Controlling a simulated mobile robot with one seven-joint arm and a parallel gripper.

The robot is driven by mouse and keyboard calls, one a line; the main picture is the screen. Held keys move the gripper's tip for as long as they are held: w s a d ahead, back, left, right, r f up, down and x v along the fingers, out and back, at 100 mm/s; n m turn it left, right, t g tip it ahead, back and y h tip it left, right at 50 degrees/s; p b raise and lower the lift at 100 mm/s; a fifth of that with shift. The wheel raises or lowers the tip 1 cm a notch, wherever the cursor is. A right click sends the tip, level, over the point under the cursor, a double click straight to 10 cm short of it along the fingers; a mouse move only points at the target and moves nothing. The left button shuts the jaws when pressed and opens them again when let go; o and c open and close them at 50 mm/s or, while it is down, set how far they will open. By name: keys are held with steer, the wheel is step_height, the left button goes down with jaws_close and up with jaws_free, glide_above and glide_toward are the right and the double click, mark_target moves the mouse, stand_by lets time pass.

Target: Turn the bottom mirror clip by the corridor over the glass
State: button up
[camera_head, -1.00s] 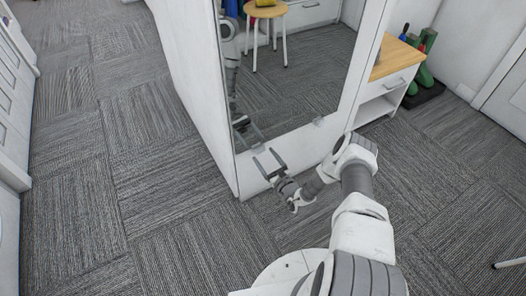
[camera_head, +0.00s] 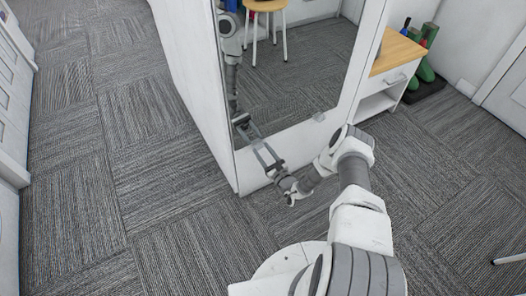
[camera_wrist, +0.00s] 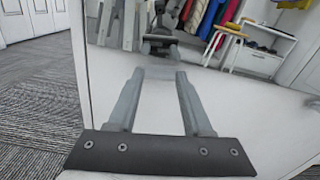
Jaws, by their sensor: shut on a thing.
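The mirror glass (camera_head: 290,85) stands in a white frame in the head view. My gripper (camera_head: 263,154) is at the lower left of the glass, by the corridor side. In the wrist view my gripper (camera_wrist: 160,76) has its two fingers on either side of a small pale clip (camera_wrist: 159,73) at the lower glass edge, shut on it. The fingers mostly hide this clip, and I cannot tell how far it is turned. The other bottom clip (camera_head: 318,116) sits further right on the lower edge.
Carpeted corridor floor (camera_head: 130,130) lies clear to the left, with white doors beyond. A white cabinet with a wooden top (camera_head: 397,52) stands right of the mirror. The stool (camera_head: 264,6) and my second arm image are reflections.

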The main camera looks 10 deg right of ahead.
jaws_close()
steer(key=shift+n, duration=0.3)
steer(key=shift+r+n+p, duration=0.1)
steer(key=shift+n+p, duration=2.7)
steer(key=shift+n, duration=5.1)
